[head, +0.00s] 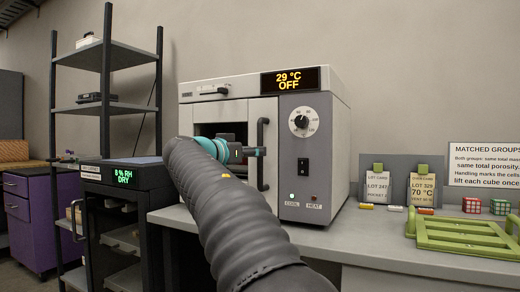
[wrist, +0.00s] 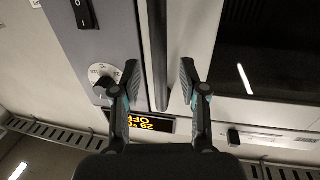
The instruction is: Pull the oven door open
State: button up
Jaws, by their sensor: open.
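The oven (head: 330,125) is a grey box on the bench, its display reading 29 °C OFF. Its door (head: 270,108) has a dark window and looks shut. A dark vertical handle (head: 262,178) runs along the door's right side. My gripper (head: 260,152) is at the handle's middle, partly hidden by my arm. In the wrist view, which is turned upside down, my gripper (wrist: 160,78) is open, with one finger on each side of the handle (wrist: 157,45). Gaps show between the fingers and the handle. The door's window (wrist: 270,50) is also there.
A dial (head: 301,122) and switch (head: 302,167) sit on the panel right of the door. A green rack (head: 465,240), small cubes and lot cards are on the bench at right.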

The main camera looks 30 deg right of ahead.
jog(key=shift+x, duration=1.85)
jog(key=shift+c, duration=0.2)
grip_shut()
